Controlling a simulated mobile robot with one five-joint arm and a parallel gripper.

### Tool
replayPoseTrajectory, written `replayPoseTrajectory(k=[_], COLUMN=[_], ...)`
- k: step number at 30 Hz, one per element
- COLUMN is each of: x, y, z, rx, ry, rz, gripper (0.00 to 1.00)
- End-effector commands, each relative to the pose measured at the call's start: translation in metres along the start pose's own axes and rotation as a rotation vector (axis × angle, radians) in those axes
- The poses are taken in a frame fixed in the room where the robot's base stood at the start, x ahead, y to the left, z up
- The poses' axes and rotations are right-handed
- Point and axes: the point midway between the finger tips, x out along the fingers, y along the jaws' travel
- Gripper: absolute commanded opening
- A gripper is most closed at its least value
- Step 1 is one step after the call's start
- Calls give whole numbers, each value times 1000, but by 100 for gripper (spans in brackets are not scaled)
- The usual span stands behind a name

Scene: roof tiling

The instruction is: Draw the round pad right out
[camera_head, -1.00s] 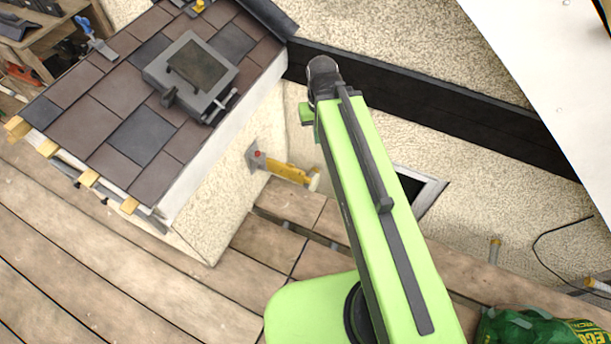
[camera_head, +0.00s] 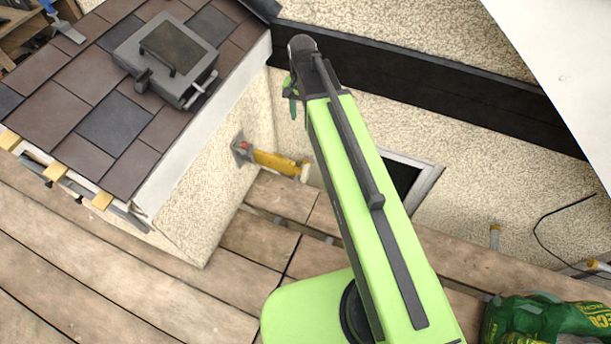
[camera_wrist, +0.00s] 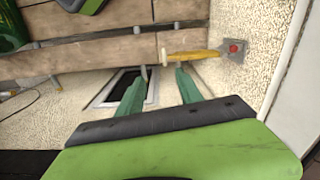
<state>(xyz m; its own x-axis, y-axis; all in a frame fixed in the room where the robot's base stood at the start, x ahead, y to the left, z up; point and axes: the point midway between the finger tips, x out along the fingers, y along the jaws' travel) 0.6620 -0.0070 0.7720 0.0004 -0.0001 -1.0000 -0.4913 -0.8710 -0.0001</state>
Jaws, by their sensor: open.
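A yellow rod (camera_head: 274,162) sticks out from a grey wall plate (camera_head: 240,151) with a red round spot, low on the rough cream wall. Its free end carries a small pale round pad (camera_head: 305,171). In the wrist view the pad (camera_wrist: 163,54) shows just beyond my fingertips, with the rod (camera_wrist: 195,54) running right to the plate (camera_wrist: 232,50). My gripper (camera_wrist: 162,73) is open and empty, its two green fingers apart; whether they reach the pad's depth I cannot tell. In the head view my arm hides most of the gripper.
A tiled roof (camera_head: 90,125) with a grey hatch (camera_head: 165,58) stands at left. A dark beam (camera_head: 430,95) crosses the wall, and a framed opening (camera_head: 405,180) lies behind my arm. A green bag (camera_head: 540,320) sits at lower right on the plank floor (camera_head: 120,250).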

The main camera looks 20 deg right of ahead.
Motion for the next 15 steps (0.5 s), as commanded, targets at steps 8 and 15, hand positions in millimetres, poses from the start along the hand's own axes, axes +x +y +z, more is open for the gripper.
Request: replayPoseTrajectory(k=[8, 15], x=[154, 230], y=[-14, -9], z=[-56, -70], rx=[120, 132], ry=[0, 0], rz=[0, 0], gripper=[43, 43])
